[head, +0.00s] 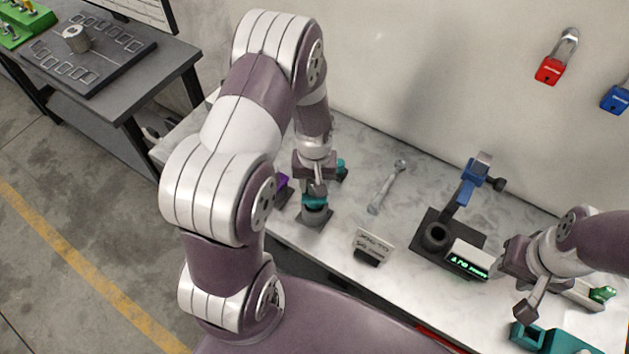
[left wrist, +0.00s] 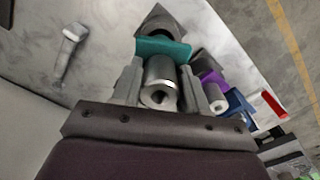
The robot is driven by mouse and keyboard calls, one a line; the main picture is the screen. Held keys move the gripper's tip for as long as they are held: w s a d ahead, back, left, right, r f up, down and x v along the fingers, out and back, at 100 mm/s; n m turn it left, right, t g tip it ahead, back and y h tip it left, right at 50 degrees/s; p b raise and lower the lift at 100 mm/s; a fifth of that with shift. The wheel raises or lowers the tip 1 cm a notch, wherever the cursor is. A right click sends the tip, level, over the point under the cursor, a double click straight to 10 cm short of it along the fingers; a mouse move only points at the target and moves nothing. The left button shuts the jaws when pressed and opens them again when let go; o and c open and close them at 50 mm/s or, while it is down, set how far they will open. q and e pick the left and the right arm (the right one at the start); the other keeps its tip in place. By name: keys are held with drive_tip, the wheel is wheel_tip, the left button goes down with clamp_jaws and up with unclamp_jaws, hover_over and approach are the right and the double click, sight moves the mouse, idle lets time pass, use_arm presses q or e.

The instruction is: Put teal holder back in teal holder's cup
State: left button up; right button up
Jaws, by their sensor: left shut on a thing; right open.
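My left gripper (head: 316,184) is shut on the teal holder (head: 315,201), pointing down at the back left of the bench. In the left wrist view, a silver cylinder lies between the fingers (left wrist: 160,88), with the teal holder (left wrist: 163,47) just beyond it. A grey cup (head: 314,216) on a dark square base is directly below the teal holder. I cannot tell how deep the holder sits in it. My right gripper (head: 516,285) is open and empty, over the right part of the bench.
A wrench-like tool (head: 387,187), a small sign (head: 373,246) and a dark stand with a lit display (head: 468,261) are further right. Teal parts (head: 560,340) lie at the front right.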

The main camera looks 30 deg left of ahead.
sight(314, 197)
use_arm(q)
drive_tip(key=shift+f+b, duration=2.2)
drive_tip(key=shift+f, duration=0.8)
drive_tip(key=o, duration=1.3)
drive_tip(key=shift+o, duration=0.2)
wheel_tip(314, 197, up, 12)
drive_tip(key=shift+r+b, duration=0.1)
drive_tip(key=shift+b, duration=0.85)
drive_tip(key=shift+r, duration=0.25)
drive_tip(key=s+d+r+m+t, duration=0.1)
drive_tip(key=s+d+m, duration=0.4)
drive_tip(key=s, duration=0.3)
drive_tip(key=shift+s+r, duration=0.4)
